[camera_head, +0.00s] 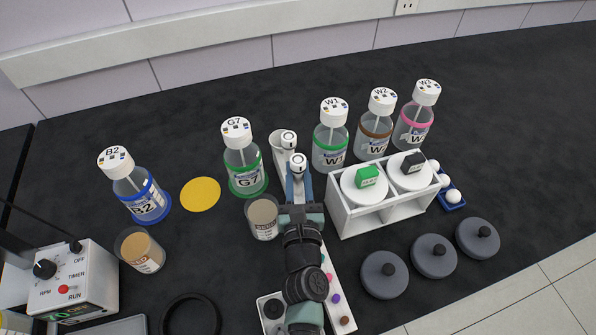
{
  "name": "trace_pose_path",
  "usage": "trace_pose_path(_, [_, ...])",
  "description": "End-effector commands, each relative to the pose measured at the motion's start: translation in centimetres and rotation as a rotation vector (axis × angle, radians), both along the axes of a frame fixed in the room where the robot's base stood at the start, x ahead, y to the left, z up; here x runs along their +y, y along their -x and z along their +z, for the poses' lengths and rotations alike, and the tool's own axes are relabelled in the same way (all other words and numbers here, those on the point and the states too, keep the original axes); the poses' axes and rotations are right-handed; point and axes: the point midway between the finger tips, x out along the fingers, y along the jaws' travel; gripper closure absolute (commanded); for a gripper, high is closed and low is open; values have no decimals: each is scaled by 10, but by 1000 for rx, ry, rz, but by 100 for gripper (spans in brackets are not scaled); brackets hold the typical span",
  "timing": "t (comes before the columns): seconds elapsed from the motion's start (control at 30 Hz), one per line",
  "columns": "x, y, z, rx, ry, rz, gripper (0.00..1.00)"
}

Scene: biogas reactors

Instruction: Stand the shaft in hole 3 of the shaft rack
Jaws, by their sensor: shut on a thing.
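My gripper (298,185), with blue fingers, is at the middle of the view and is shut on a pale upright piece with a round top (298,160), which looks like the shaft. Its lower end is hidden by my gripper and arm. A similar white round-topped piece (288,139) stands just behind it. A long white strip with coloured dots (341,300), perhaps the shaft rack, runs under my arm at the front. Its middle is hidden, so I cannot make out hole 3 or whether the held piece is in a hole.
Bottle G7 (243,165) and a beige-filled beaker (264,220) stand close left of my gripper. Bottle W1 (331,140) and a white two-bay holder (350,222) stand close right. Grey lids (384,274) lie at front right. The black table is clear behind the bottles.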

Motion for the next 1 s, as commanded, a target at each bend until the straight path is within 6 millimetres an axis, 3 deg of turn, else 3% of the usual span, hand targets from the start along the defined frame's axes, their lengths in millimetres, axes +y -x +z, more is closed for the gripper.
trace_pose_path(0.1, [0, 1, -3, 5, 0, -1, 100])
trace_pose_path(0.13, [0, 1, -3, 6, 0, -2, 71])
trace_pose_path(0.33, [0, 0, -2, 4, 0, -1, 38])
trace_pose_path(0.73, [-1, 7, -2, 4, -1, -2, 38])
trace_pose_path(1.0, [-3, 51, -2, 5, -1, -2, 38])
